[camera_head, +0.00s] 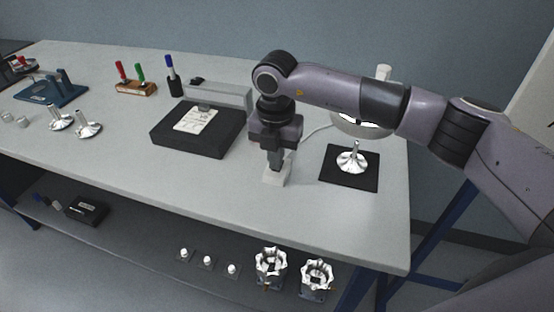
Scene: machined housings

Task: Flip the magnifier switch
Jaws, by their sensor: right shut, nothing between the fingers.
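My right gripper (275,168) comes down from the arm near the middle of the table and is shut and empty. Its fingertips are at the top of a small white switch box (277,182), and they hide the rocker or button there. I cannot tell whether they touch it. The magnifier (345,129), a round white head with a bright lit part, stands behind my right arm and is partly hidden by it. A white cable (317,131) runs left from it. My left gripper is not in view.
A shiny metal part (351,159) stands on a black mat (337,180) right of the switch box. A lower shelf (150,235) holds more parts. The table's front is clear.

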